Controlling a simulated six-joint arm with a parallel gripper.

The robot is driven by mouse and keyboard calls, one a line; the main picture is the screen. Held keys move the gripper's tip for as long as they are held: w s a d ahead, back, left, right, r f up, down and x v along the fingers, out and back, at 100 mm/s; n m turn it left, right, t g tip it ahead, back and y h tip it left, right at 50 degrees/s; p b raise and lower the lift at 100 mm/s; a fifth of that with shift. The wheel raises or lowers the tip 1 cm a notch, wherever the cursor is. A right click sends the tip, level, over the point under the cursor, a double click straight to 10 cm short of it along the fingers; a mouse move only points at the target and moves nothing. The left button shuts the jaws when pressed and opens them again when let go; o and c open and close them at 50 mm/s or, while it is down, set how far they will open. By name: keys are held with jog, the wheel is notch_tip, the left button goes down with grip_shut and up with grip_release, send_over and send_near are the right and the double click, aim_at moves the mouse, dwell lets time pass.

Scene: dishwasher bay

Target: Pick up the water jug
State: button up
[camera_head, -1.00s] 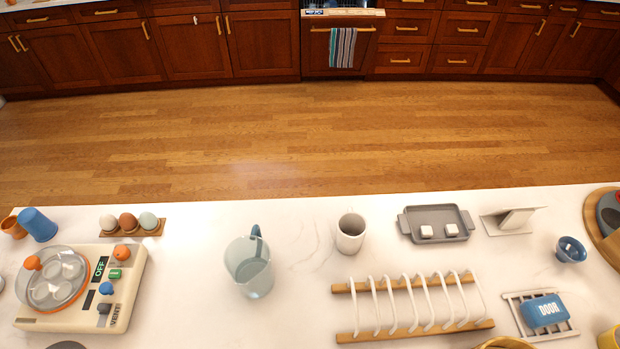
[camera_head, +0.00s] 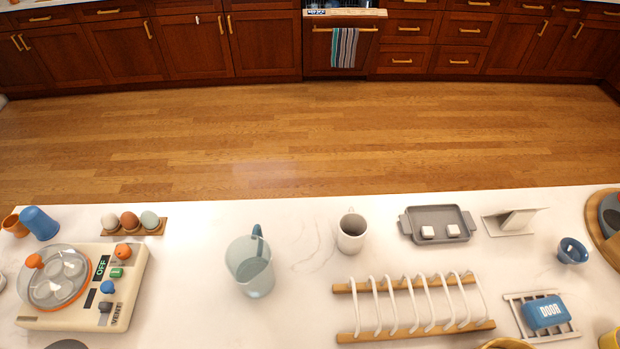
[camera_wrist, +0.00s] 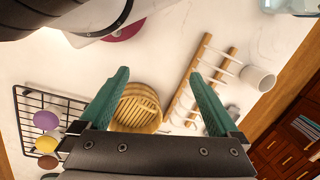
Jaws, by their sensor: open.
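The water jug (camera_head: 249,268) is a translucent pale blue jug with a darker blue handle (camera_head: 256,233) at its back. It stands upright on the white counter, left of the middle in the head view. In the wrist view a clear, pale blue thing (camera_wrist: 290,5), cut off at the top right edge, looks like the jug. My gripper (camera_wrist: 158,74) shows only in the wrist view. Its two green fingers are spread apart with nothing between the tips. A round yellow slatted thing (camera_wrist: 138,112) lies in the view between the fingers. The gripper is well away from the jug.
Right of the jug stand a white mug (camera_head: 351,231) and a wooden rack with white prongs (camera_head: 415,330). Left is a cream appliance (camera_head: 60,318), with an egg holder (camera_head: 158,231) behind it. In the wrist view a black wire rack (camera_wrist: 62,108) holds coloured balls. Counter around the jug is clear.

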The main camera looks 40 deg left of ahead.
jog(key=w+a+r+n+h, duration=0.1)
jog(key=w+a+r+n, duration=0.3)
jog(key=w+a+n, duration=0.7)
jog(key=n+h, duration=0.1)
jog(key=n, duration=1.6)
send_over(257, 243)
jog(key=a, duration=0.1)
jog(key=f, duration=0.4)
jog(key=w+f, duration=0.1)
jog(key=f, duration=0.2)
jog(key=shift+a, duration=0.2)
jog(key=shift+n, duration=0.3)
jog(key=f, duration=1.6)
jog(key=shift+a, duration=0.3)
jog(key=shift+r, duration=0.1)
grip_shut()
